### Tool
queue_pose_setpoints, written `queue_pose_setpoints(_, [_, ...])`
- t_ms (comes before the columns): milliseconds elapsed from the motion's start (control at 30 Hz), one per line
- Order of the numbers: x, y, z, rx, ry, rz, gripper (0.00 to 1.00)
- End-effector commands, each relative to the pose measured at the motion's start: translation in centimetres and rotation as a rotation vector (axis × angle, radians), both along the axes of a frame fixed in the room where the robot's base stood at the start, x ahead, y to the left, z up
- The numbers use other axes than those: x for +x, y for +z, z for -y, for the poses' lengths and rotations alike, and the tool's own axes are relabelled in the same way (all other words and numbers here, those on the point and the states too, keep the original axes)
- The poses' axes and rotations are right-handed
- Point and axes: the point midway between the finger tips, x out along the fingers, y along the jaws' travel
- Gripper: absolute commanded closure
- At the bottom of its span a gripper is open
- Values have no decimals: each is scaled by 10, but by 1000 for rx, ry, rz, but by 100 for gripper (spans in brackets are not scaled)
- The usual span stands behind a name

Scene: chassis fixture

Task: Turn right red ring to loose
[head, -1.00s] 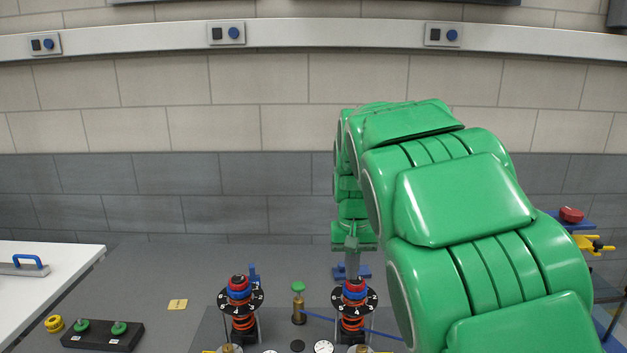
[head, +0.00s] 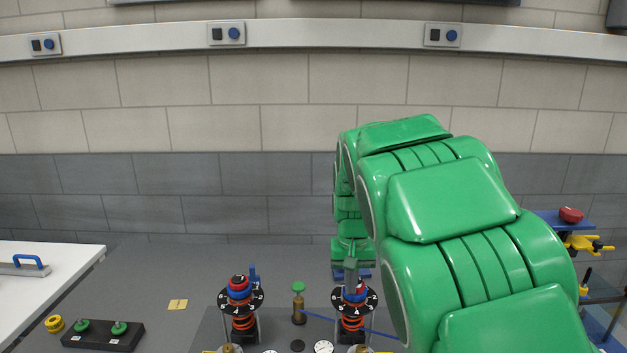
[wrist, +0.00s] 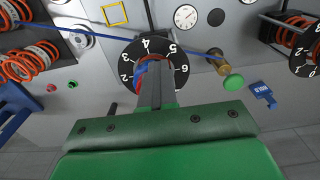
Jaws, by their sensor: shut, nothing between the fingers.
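The right red ring (head: 361,284) is part of the knob stack on top of the right dial, with blue just below it. The black numbered dial (head: 355,300) sits above an orange coil spring. My gripper (head: 351,281) points down at this knob and covers part of it. In the wrist view my gripper (wrist: 155,75) has its fingers together in front of the dial's centre (wrist: 175,52). Only a little red (wrist: 144,66) and blue show beside the fingers. I cannot tell whether the fingertips touch the ring. Nothing is held.
A matching left knob (head: 238,284) with its dial and spring stands to the left. A brass post with a green cap (head: 299,290) stands between them. A blue rod runs close by the right dial. A black box with green buttons (head: 100,335) lies at lower left.

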Motion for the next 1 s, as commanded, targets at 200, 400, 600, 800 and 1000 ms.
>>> queue_pose_setpoints(200, [-2, -8, 2, -2, -2, -18, 100])
queue_pose_setpoints(400, [-3, -9, 3, -3, -2, -20, 100])
queue_pose_setpoints(600, [-5, -9, 7, -3, -3, -23, 100])
queue_pose_setpoints(800, [-7, -10, 13, -6, -5, -26, 100])
queue_pose_setpoints(1000, [-6, -9, 17, -6, -4, -22, 100])
